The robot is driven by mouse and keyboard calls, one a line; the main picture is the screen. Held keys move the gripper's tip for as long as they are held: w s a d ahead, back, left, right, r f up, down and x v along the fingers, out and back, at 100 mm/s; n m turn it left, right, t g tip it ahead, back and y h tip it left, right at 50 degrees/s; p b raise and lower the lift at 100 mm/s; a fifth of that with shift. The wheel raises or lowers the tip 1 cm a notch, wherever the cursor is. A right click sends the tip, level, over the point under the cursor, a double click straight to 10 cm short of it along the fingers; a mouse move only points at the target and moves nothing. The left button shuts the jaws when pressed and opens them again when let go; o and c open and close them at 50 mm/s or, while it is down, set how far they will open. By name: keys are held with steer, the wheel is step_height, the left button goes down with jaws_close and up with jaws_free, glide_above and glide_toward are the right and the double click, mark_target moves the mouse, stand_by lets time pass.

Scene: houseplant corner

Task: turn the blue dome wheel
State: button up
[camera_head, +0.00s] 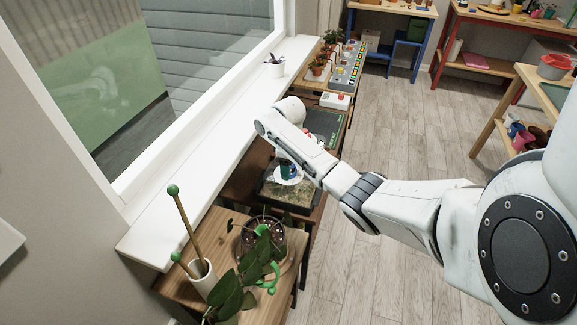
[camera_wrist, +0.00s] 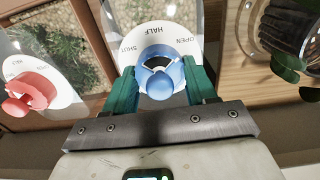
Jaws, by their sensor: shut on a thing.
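The blue dome wheel (camera_wrist: 160,78) is in the middle of the wrist view, on a white round dial (camera_wrist: 187,18) marked SHUT, HALF and OPEN. My gripper (camera_wrist: 160,76) has its two green fingers on either side of the wheel, shut on it. I cannot tell for certain which mark the wheel points at. In the head view my gripper (camera_head: 289,172) is low at the planted tray (camera_head: 290,194), and my arm hides most of the wheel.
A red wheel (camera_wrist: 30,92) on its own white dial sits to the left in the wrist view. A leafy plant in a glass pot (camera_head: 262,238) and a white cup with green-tipped sticks (camera_head: 201,277) stand nearer. The window sill (camera_head: 215,160) runs along the left.

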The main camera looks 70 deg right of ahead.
steer(key=shift+c, duration=0.6)
steer(key=shift+n+p, duration=0.3)
steer(key=shift+n, duration=0.5)
steer(key=shift+n+p, duration=0.45)
steer(key=shift+n, duration=0.95)
steer(key=shift+n+p, duration=0.45)
steer(key=shift+n, duration=2.35)
steer(key=o, duration=1.1)
steer(key=shift+c, duration=0.2)
